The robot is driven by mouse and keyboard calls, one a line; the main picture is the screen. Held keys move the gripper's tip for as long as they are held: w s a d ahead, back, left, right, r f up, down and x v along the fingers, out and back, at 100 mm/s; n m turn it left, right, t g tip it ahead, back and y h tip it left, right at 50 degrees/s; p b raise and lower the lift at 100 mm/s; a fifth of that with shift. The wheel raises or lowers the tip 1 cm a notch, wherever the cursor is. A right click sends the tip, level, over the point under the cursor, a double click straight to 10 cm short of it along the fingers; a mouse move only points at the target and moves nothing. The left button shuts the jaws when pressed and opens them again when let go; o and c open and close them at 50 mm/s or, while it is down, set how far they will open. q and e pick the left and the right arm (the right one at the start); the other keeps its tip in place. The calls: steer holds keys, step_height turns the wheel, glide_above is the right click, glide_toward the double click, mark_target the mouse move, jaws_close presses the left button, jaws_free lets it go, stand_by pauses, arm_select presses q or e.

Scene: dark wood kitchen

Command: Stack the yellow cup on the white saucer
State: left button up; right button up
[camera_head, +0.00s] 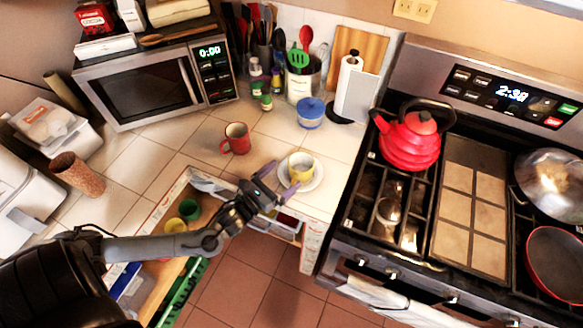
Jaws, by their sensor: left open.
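The yellow cup (301,166) stands upright on the white saucer (314,181) near the counter's front edge, left of the stove. Only part of the saucer's rim shows around the cup and the gripper. My left gripper (279,180) is open, with its fingers at the left side of the cup and over the saucer's edge. I cannot tell whether a finger touches the cup. My right gripper is not in view.
A red mug (236,138) stands on the tiled counter behind my left gripper. An open drawer (165,205) with green and yellow cups lies below my left arm. A red kettle (409,140) sits on the stove at right.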

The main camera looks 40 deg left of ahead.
arm_select(q)
steer(key=shift+s, duration=2.85)
